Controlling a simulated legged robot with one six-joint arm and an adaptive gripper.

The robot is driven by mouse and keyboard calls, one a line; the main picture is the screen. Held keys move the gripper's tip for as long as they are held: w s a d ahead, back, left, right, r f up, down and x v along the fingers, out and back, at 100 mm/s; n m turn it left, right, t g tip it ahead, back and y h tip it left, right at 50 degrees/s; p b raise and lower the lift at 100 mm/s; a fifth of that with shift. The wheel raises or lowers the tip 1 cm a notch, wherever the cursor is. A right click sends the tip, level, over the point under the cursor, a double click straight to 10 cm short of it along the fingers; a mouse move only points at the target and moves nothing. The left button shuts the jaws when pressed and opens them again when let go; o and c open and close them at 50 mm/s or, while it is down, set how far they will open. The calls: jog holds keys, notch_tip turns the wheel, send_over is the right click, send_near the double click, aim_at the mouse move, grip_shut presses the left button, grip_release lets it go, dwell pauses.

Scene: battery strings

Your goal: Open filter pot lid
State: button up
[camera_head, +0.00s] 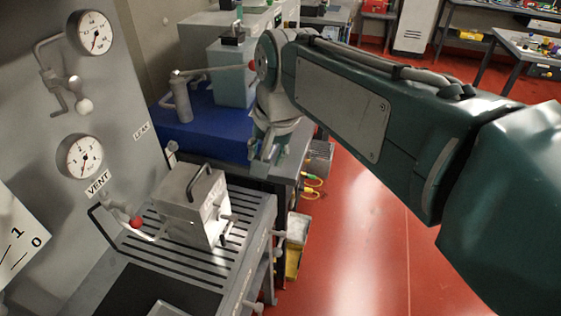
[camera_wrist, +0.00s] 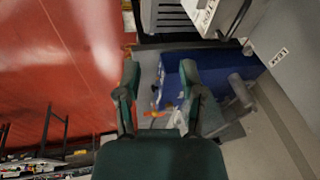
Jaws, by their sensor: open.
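A silver metal box (camera_head: 188,217), which looks like the filter pot, stands on a slotted metal bench at the lower left in the head view. Its top (camera_head: 186,187) lies flat and looks shut, with a black bar handle (camera_head: 200,182) on it. Part of a pale box, likely the same one, shows at the top edge of the wrist view (camera_wrist: 201,14). My gripper (camera_head: 262,162) is beyond the box and to its right, apart from it. In the wrist view my gripper (camera_wrist: 160,86) has its two fingers spread with nothing held between them.
Left of the box is a grey panel with two gauges (camera_head: 80,157) and a red-knobbed lever (camera_head: 135,222). Behind it, a blue block (camera_head: 205,128) carries a grey cylinder with a handle (camera_head: 180,100). The red floor (camera_head: 365,225) to the right is open.

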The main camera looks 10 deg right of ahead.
jog(key=shift+s+d+f, duration=0.15)
jog(key=shift+s+d, duration=0.7)
jog(key=shift+d, duration=0.05)
